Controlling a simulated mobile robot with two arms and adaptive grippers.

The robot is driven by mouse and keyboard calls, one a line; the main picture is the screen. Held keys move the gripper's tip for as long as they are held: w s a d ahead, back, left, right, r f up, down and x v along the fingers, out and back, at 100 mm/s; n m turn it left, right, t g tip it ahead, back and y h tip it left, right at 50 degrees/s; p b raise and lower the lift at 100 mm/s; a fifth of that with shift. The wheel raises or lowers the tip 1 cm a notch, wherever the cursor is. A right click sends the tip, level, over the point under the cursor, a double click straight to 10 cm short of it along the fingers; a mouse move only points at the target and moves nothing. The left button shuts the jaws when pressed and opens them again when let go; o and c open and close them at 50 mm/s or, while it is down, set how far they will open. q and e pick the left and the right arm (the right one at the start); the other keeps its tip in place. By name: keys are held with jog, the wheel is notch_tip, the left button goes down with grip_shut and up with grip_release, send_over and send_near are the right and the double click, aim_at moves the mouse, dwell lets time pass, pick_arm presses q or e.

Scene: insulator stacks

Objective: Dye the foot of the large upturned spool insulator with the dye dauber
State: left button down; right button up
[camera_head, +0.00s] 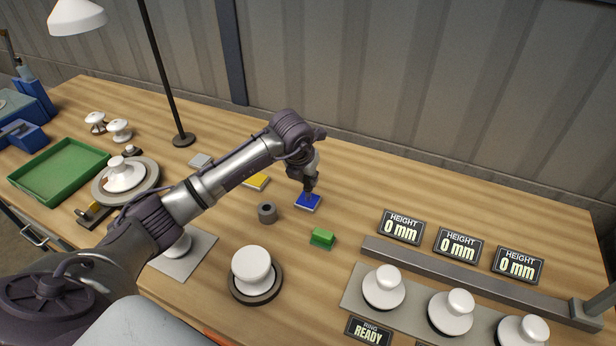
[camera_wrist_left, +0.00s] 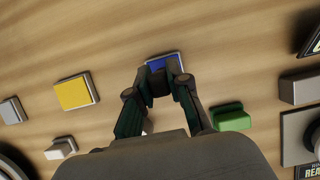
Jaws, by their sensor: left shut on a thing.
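My left gripper (camera_head: 308,190) points down over the blue pad (camera_head: 307,203), shut on a small dark thing that looks like the dye dauber. The fingers mostly hide it, and I cannot tell whether its tip touches the pad. In the left wrist view the gripper (camera_wrist_left: 160,82) covers the near part of the blue pad (camera_wrist_left: 178,58). A large white spool insulator (camera_head: 252,268) stands at the front centre on a dark round base (camera_head: 240,296), apart from the gripper. My right gripper is not in view.
Yellow (camera_head: 257,182) and grey (camera_head: 201,160) pads, a grey ring-shaped holder (camera_head: 267,214) and a green block (camera_head: 322,239) lie nearby. Several white insulators stand on a grey plate (camera_head: 358,288) at right, by height displays. A green tray (camera_head: 60,172) and lamp stand (camera_head: 182,139) are left.

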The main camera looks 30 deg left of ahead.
pick_arm(q)
jog(key=shift+r+p, duration=1.95)
jog(key=shift+r, duration=1.55)
jog(key=shift+f, duration=0.1)
jog(key=shift+s+d+m, duration=0.2)
jog(key=shift+d+m, duration=0.1)
jog(key=shift+m, duration=0.1)
jog(key=s+d+f+m+g+b, duration=0.1)
jog(key=s+d+m+g+b, duration=0.2)
jog(key=s+m, duration=0.8)
jog(key=s+d+m+g+b, duration=0.3)
jog(key=s+d+m+g, duration=0.3)
jog(key=m, duration=1.8)
jog(key=s+d, duration=0.1)
jog(key=s, duration=0.4)
jog(key=shift+s+f+m, duration=0.35)
jog(key=shift+s+m, duration=0.05)
